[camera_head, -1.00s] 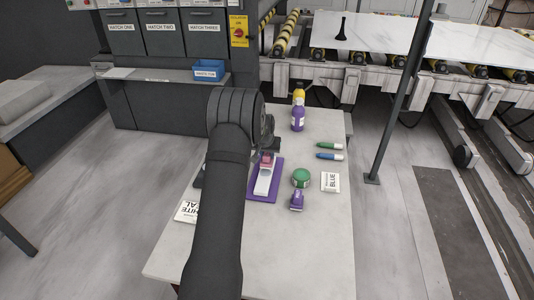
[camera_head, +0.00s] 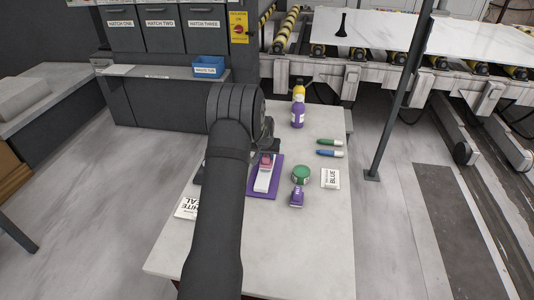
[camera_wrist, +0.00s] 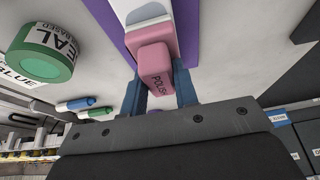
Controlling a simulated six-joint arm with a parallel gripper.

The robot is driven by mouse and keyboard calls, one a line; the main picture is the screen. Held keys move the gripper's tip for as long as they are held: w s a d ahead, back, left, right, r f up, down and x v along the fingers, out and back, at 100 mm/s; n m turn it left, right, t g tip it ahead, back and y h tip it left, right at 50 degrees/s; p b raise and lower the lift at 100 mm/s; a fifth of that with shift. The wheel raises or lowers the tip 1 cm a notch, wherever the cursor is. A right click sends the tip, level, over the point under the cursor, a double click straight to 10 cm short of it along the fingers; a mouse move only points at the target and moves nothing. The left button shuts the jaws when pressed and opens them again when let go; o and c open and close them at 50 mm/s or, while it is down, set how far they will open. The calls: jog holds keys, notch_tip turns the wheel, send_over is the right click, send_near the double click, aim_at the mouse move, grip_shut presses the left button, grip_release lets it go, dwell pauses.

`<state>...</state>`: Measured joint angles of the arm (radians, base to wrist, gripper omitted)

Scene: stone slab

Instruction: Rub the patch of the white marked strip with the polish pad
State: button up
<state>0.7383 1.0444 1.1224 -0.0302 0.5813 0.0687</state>
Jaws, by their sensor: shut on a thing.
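My gripper (camera_wrist: 158,88) is shut on the pink polish pad (camera_wrist: 154,60), which has "POLISH" lettering and sits between the two blue fingers. The white marked strip (camera_wrist: 130,6) lies on a purple mat (camera_wrist: 105,14), and a grey patch (camera_wrist: 148,14) shows on it beside the pad. In the head view the pad (camera_head: 265,161) is at the far end of the strip (camera_head: 264,182), over the purple mat (camera_head: 251,190). I cannot tell whether the pad touches the strip. My arm hides most of the gripper in the head view.
Right of the mat are a green round tape or tin (camera_head: 301,174), a purple-labelled item (camera_head: 297,198), a "BLUE" packet (camera_head: 331,179), and green (camera_head: 329,142) and blue (camera_head: 330,153) markers. A purple bottle (camera_head: 298,115) stands at the back. The table's front right (camera_head: 310,250) is clear.

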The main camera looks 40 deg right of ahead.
jog(key=shift+s+a+f, duration=0.1)
jog(key=shift+s+a, duration=2)
jog(key=shift+s, duration=0.05)
jog(key=shift+w+d+f, duration=0.1)
jog(key=shift+w+d, duration=1.2)
jog(key=shift+w+d, duration=1.2)
jog(key=shift+s+a+r, duration=0.15)
jog(key=shift+s+a, duration=0.5)
jog(key=shift+a, duration=0.05)
jog(key=shift+s+a+r, duration=0.1)
jog(key=shift+s+a, duration=0.55)
jog(key=shift+s+a+f, duration=0.15)
jog(key=shift+s+a, duration=1.05)
jog(key=shift+w+d+f, duration=0.15)
jog(key=shift+w+d, duration=1.15)
jog(key=shift+d, duration=0.05)
jog(key=shift+w+d, duration=1.2)
jog(key=shift+s+a+r, duration=0.15)
jog(key=shift+s+a, duration=0.5)
jog(key=shift+a, duration=0.05)
jog(key=shift+s+a+r, duration=0.15)
jog(key=shift+s+a, duration=0.5)
jog(key=shift+s+a+f, duration=0.15)
jog(key=shift+s+a, duration=1.05)
